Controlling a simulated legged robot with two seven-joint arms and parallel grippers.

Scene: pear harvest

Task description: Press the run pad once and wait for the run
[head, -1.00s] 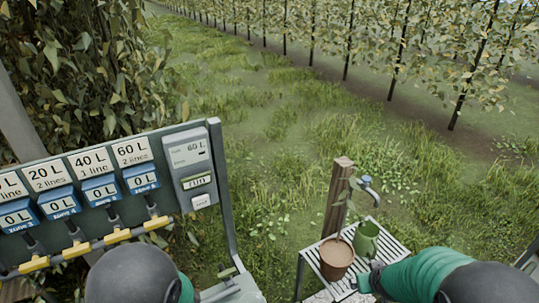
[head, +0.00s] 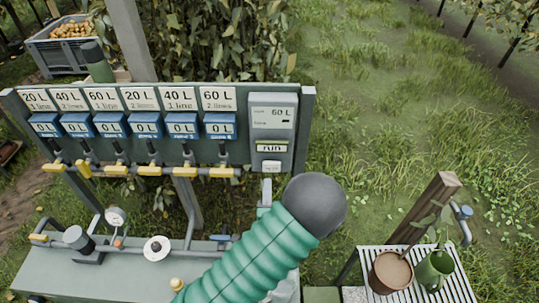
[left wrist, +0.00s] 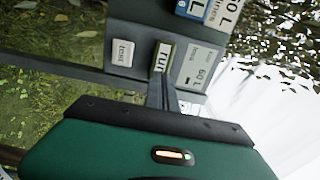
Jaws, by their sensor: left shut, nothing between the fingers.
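The run pad (head: 272,148) is a pale label marked "run" with a green edge, on the grey control box (head: 288,125) at the right end of the panel. It also shows in the left wrist view (left wrist: 163,56). A small display above it reads 60 L. A white button (head: 271,166) sits below the pad. My left gripper (head: 267,184) is shut and empty, in front of the box and just below the white button in the head view. In the left wrist view its fingertips (left wrist: 161,82) overlap the run pad's edge; contact cannot be told. My right gripper is out of view.
Blue counters (head: 220,126) reading 0 L and yellow valve handles (head: 222,172) line the panel to the left. Pipes and gauges stand on the bench (head: 80,280) below. A slatted stand (head: 455,288) with a brown pot (head: 390,272) and green can (head: 434,270) is at right.

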